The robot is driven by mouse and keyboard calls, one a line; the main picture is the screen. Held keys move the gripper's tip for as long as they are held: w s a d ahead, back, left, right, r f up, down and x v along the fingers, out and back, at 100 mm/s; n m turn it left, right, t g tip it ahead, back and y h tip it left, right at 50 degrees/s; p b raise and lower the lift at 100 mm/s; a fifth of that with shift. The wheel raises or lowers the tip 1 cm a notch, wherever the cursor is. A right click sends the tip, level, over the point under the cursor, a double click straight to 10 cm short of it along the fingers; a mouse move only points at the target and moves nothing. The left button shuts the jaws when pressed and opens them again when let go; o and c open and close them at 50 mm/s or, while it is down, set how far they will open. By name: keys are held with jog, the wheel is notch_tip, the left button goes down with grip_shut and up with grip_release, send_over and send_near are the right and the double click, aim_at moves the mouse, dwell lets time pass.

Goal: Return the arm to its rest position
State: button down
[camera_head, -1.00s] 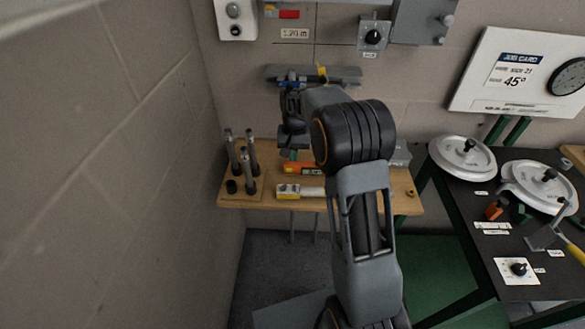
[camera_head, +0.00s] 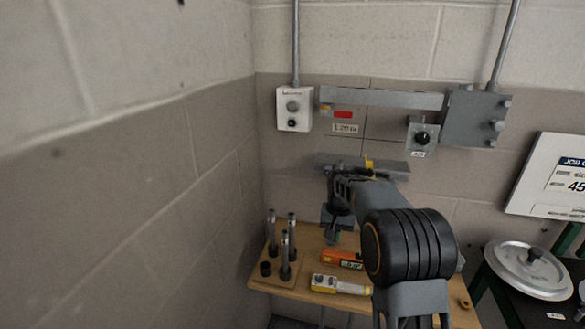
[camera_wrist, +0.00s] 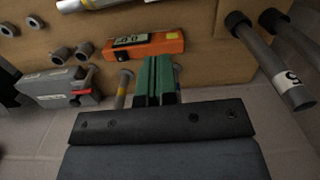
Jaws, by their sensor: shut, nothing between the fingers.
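My arm reaches from the lower right of the head view toward the wall, with its black elbow joint (camera_head: 410,246) over the wooden shelf (camera_head: 285,279). My gripper (camera_wrist: 156,64) shows in the wrist view with its green fingers together and nothing between them. The fingertips appear close to an orange meter (camera_wrist: 145,47) with a small display; I cannot tell whether they touch it. The meter also shows on the shelf in the head view (camera_head: 342,259). In the head view the arm's far end is partly hidden among dark parts above the shelf.
Upright grey tubes (camera_head: 285,257) stand at the shelf's left end. A yellow-and-white tool (camera_head: 340,286) lies at its front. A grey box (camera_wrist: 60,88) is left of the fingers in the wrist view. A white control box (camera_head: 294,109) hangs on the wall. A round white lid (camera_head: 527,270) sits at right.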

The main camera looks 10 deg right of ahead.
jog(key=s+a+r+n+t, duration=0.1)
jog(key=s+r+t, duration=0.1)
jog(key=s, duration=1)
jog(key=s+a+r+n+t, duration=0.1)
jog(key=s+r+n+t, duration=0.1)
jog(key=s, duration=1.1)
jog(key=shift+s+a+r+n, duration=0.15)
jog(key=shift+a+r+n, duration=0.2)
jog(key=shift+r, duration=0.35)
